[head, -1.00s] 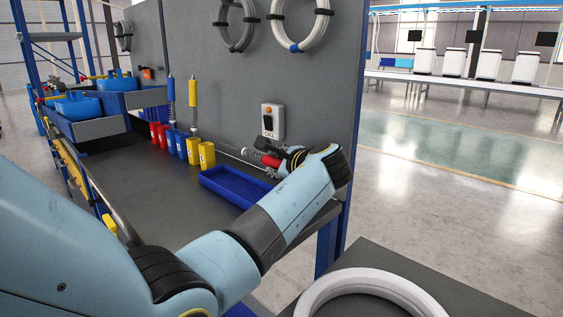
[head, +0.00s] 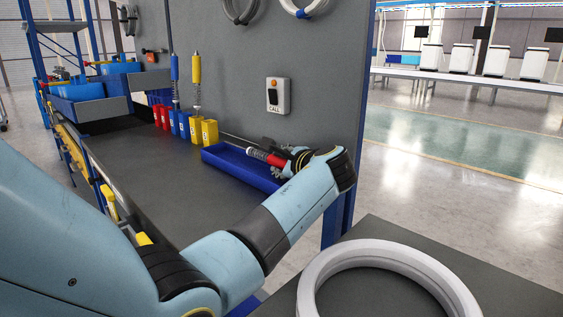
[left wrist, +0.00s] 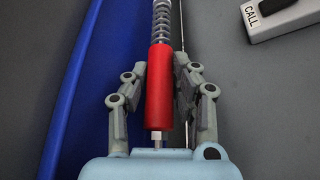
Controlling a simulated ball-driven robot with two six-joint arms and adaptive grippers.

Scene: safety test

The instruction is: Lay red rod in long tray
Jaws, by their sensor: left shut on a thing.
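The red rod (head: 275,161), with a metal spring at one end, is in my left gripper (head: 291,168) near the back panel. In the left wrist view the red rod (left wrist: 159,85) lies between the two fingers of the left gripper (left wrist: 160,92), which is shut on it. The long blue tray (head: 240,166) is on the bench against the panel. In the left wrist view the tray (left wrist: 85,70) is below and left of the rod. The rod is over or at the tray's back edge; the gap between them cannot be told. My right gripper is not in view.
Red, blue and yellow bins (head: 185,124) stand left of the tray, with a blue and a yellow spring rod upright behind them. A call button box (head: 278,95) is on the panel. A white ring (head: 390,272) lies on a dark surface at front right.

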